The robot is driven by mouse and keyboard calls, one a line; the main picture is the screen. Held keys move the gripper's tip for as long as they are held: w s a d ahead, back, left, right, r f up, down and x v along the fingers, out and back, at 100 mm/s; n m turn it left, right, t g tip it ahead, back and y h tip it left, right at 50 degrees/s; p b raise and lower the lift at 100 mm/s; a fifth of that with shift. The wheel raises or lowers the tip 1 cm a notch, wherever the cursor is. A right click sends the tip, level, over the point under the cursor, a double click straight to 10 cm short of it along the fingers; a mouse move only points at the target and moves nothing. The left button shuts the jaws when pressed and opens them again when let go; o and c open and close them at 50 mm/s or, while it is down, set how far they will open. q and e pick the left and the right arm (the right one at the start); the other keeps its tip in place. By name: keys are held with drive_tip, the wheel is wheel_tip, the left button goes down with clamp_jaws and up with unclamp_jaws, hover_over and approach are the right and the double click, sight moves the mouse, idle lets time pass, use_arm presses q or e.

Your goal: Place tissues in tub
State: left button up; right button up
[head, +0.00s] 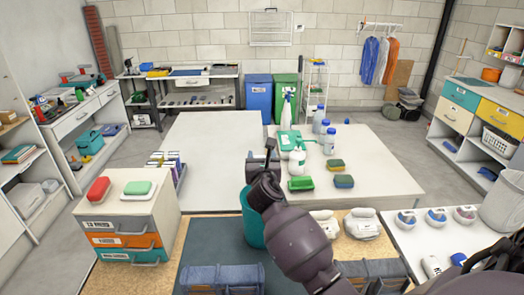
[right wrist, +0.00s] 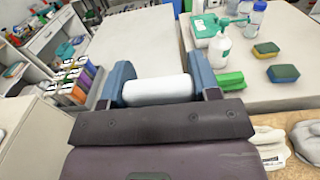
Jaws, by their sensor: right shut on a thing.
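My right gripper (head: 270,152) reaches forward over the table in the head view. In the right wrist view its two blue-grey fingers (right wrist: 158,90) are shut on a white, rounded, roll-like thing (right wrist: 157,91), which appears to be the tissues. The held thing is mostly hidden in the head view. A teal tub (head: 249,222) stands on the dark mat at the near side, left of my right arm and partly hidden behind it. The inside of the tub cannot be made out. My left gripper is not in view.
A drawer box (head: 128,222) with red and green blocks stands left. White gloves (head: 362,224) lie right of my arm. Spray bottles (head: 297,160), a green brush (head: 300,183) and sponges (head: 343,181) stand on the right table. The left white table (head: 212,140) is mostly clear.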

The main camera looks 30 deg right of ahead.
use_arm(q)
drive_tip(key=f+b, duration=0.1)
drive_tip(key=b, duration=0.1)
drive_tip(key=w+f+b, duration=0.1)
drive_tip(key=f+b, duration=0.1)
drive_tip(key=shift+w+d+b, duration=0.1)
drive_tip(key=shift+b, duration=0.3)
use_arm(e)
wheel_tip(320, 180, down, 6)
drive_tip(key=shift+f, duration=0.2)
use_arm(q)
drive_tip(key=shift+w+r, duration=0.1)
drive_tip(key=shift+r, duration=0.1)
use_arm(e)
drive_tip(key=o, duration=1)
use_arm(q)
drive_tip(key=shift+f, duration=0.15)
